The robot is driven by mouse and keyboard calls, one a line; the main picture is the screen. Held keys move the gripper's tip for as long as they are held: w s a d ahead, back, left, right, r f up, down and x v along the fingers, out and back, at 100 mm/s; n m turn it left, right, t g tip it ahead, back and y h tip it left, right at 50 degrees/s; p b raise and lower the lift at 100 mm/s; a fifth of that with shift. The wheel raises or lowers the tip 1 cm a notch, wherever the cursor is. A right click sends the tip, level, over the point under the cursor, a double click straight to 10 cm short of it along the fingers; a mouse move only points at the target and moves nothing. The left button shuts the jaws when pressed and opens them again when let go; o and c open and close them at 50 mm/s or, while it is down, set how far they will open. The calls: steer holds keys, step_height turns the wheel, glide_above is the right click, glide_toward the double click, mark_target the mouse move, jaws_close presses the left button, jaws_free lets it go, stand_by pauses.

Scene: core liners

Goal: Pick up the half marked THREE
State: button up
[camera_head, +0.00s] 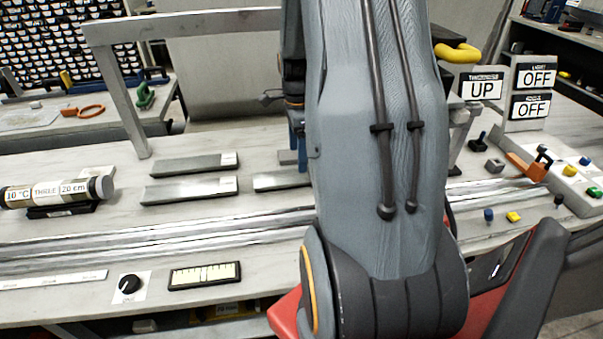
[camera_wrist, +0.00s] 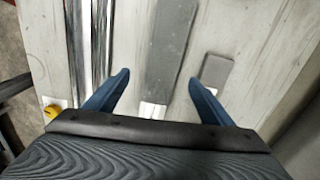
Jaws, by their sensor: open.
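Several long grey half-cores lie flat on the bench in the head view: one at the back (camera_head: 195,164), one in front of it (camera_head: 190,190) and one partly behind my arm (camera_head: 275,181). Each has a small white end label, too small to read, so I cannot tell which is marked THREE. A long grey half (camera_wrist: 168,45) with a white label lies below, between the fingers. A shorter grey piece (camera_wrist: 217,72) lies right of it.
Metal rails (camera_head: 150,238) run along the bench front. A dial (camera_head: 128,284) and a black-framed scale (camera_head: 205,274) lie nearer. A grey frame (camera_head: 120,95) rises at the back. My arm hides the bench middle.

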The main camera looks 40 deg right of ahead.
mark_target(300, 175)
steer(key=shift+d+f+m, duration=0.2)
steer(key=shift+d+m, duration=0.1)
steer(key=shift+d, duration=0.1)
steer(key=shift+f, duration=0.35)
steer(key=shift+f+p, duration=1.45)
steer(key=shift+f, duration=1.95)
steer(key=shift+w, duration=0.1)
steer(key=c, duration=1.8)
